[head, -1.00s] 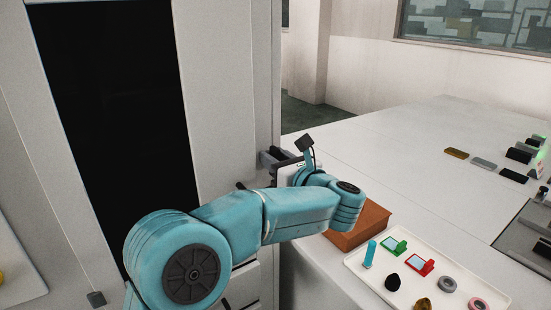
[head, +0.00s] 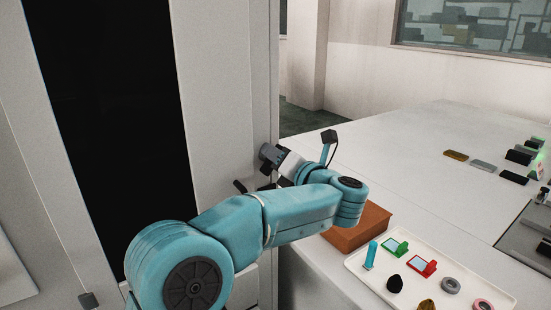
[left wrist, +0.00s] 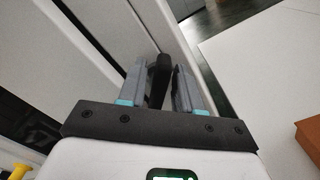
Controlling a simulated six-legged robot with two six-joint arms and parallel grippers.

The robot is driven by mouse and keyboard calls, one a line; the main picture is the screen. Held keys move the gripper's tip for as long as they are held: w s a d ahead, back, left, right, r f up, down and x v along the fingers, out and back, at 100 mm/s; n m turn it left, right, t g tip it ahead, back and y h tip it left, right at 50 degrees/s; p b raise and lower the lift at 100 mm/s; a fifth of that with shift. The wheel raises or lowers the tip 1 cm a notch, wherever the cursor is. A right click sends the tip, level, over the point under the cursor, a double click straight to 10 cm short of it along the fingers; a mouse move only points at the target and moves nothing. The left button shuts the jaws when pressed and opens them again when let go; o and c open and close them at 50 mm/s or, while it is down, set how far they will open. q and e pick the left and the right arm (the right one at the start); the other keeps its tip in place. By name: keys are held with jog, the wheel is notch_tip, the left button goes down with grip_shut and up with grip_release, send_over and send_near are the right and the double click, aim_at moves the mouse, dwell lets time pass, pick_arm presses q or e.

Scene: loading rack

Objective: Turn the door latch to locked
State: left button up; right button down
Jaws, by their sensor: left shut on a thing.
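The latch is a black lever (left wrist: 160,78) in the left wrist view, standing out from the pale cabinet door. My left gripper (left wrist: 165,85) is shut on it, one grey finger on each side. In the head view my left gripper (head: 268,155) is at the right edge of the cabinet door (head: 220,100), tilted, and its fingers largely hide the latch. A small dark part (head: 240,186) shows on the door just below and left of the gripper. My right gripper is in neither view.
A white table (head: 420,160) lies right of the cabinet. An orange-brown box (head: 358,228) sits below my left forearm. A white tray (head: 365,283) with several small items is in front of it. Small blocks (head: 482,165) lie farther back on the table.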

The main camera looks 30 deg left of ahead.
pick_arm(q)
jog(key=m, duration=0.4)
jog(key=shift+w+f+m+p, duration=0.1)
jog(key=shift+f+m+p, duration=0.1)
jog(key=shift+m+p, duration=0.1)
jog(key=m+p, duration=0.1)
jog(key=m, duration=0.3)
jog(key=shift+f, duration=0.2)
jog(key=shift+m, duration=0.3)
jog(key=o, duration=0.7)
jog(key=b+v, duration=0.3)
jog(key=v, duration=1.3)
jog(key=shift+d, duration=0.2)
